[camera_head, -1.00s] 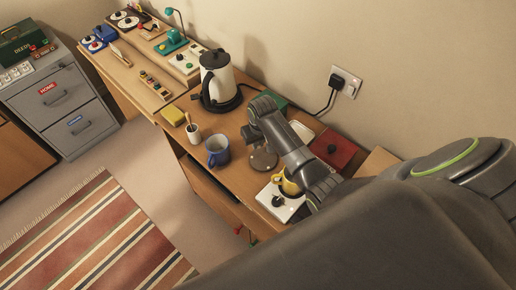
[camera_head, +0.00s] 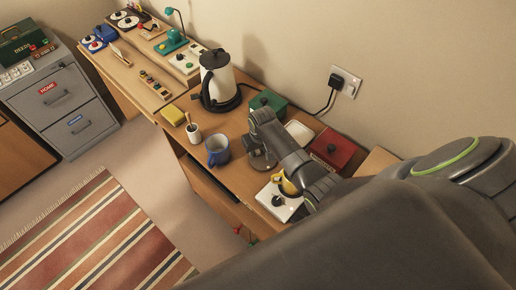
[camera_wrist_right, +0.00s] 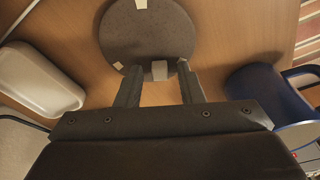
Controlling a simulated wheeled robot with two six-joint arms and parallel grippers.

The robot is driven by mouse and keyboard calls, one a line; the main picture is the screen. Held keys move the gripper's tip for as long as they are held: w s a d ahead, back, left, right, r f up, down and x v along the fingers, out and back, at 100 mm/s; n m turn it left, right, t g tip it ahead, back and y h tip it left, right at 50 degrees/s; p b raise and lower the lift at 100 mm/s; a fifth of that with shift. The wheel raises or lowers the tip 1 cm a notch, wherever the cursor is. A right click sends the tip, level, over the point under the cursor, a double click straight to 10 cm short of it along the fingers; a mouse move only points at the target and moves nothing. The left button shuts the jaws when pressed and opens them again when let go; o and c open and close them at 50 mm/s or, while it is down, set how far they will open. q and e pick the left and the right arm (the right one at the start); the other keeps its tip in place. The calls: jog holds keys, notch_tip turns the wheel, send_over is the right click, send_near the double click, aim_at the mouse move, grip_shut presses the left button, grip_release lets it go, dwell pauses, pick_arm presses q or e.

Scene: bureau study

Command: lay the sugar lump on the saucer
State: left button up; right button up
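A dark round disc, which looks like the saucer (camera_wrist_right: 150,35), lies on the desk ahead of my right gripper in the wrist view. A small pale block, likely the sugar lump (camera_wrist_right: 159,70), shows between the fingertips at the saucer's near edge. My right gripper (camera_wrist_right: 159,74) is open, with a visible gap between each finger and the block. Two smaller pale patches show at the saucer's left and far edges; I cannot tell what they are. In the head view my right gripper (camera_head: 260,160) is over the saucer and mostly hides it. My left gripper is out of view.
A blue mug (camera_head: 217,151) stands close by; it also shows in the wrist view (camera_wrist_right: 265,100). A white dish (camera_head: 299,132), a red box (camera_head: 333,150), a green box (camera_head: 268,102) and a kettle (camera_head: 217,82) stand around. A white-topped board (camera_head: 279,203) is at the near end.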

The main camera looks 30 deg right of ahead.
jog(key=shift+r, duration=0.75)
notch_tip(320, 180, up, 11)
jog(key=s, duration=0.1)
jog(key=shift+s+f, duration=0.15)
jog(key=shift+s, duration=0.25)
